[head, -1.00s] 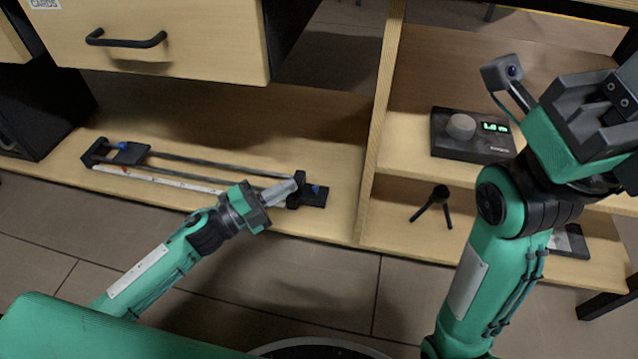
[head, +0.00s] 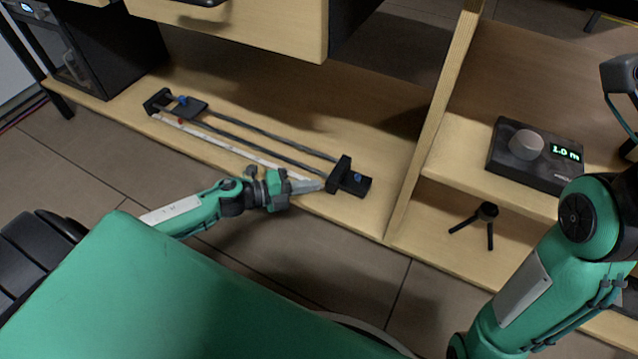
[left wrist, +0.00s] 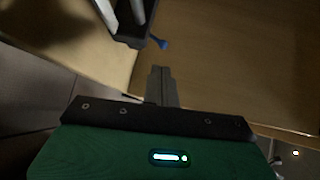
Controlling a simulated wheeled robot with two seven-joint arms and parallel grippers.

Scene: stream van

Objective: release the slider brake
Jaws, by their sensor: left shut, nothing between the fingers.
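The slider has two dark rails (head: 262,140) on the low wooden shelf, with a white scale strip along its front. Near its left end is a dark plate with a blue knob (head: 183,100); a small red mark (head: 180,121) sits on the scale. At its right end stand a dark end block (head: 340,175) and a blue piece (head: 358,177). My left gripper (head: 321,186) is shut and empty, its tips just left of the end block; contact cannot be told. In the left wrist view a blue lever (left wrist: 158,43) shows beyond my shut fingertips (left wrist: 162,69). My right gripper is out of view.
A wooden upright (head: 437,125) stands right of the slider. Beyond it are a dark box with a knob and green display (head: 538,155) and, lower, a small black tripod (head: 487,212). A drawer front (head: 235,30) hangs above the shelf. Bare shelf lies behind the rails.

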